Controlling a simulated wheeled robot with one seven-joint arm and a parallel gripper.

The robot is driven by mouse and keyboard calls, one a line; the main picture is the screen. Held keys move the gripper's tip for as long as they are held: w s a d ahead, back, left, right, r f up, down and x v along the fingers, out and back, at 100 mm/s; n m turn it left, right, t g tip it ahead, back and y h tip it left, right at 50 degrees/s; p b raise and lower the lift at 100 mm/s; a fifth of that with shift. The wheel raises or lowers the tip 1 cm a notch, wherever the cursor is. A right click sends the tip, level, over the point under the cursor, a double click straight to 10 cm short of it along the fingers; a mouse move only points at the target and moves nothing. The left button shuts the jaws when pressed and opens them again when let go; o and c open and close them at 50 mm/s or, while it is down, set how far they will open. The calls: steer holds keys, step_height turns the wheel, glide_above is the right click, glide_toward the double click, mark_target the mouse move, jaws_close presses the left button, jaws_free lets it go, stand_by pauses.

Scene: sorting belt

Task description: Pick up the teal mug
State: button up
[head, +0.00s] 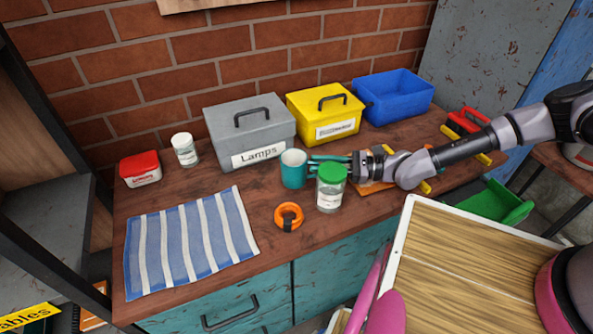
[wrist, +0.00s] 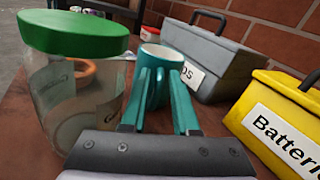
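The teal mug (head: 293,170) stands upright on the wooden bench, in front of the grey box, with its pale inside showing. My gripper (head: 314,164) reaches in from the right at low height, its teal fingertips close to the mug's right side. In the wrist view the fingers (wrist: 160,78) are spread apart, with the mug (wrist: 172,56) just beyond and partly behind them. Finger and mug colours are alike, so I cannot tell whether they touch. The mug's lower part is partly hidden by the fingers.
A green-lidded glass jar (head: 331,188) stands close in front of my fingers, and on the left in the wrist view (wrist: 75,90). The grey Lamps box (head: 250,128) and yellow box (head: 325,112) stand behind. Orange tape (head: 289,216) and a striped cloth (head: 190,243) lie nearer the front.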

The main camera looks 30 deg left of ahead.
steer(key=shift+a, duration=0.1)
jaws_close()
steer(key=shift+f, duration=0.1)
stand_by(1.2)
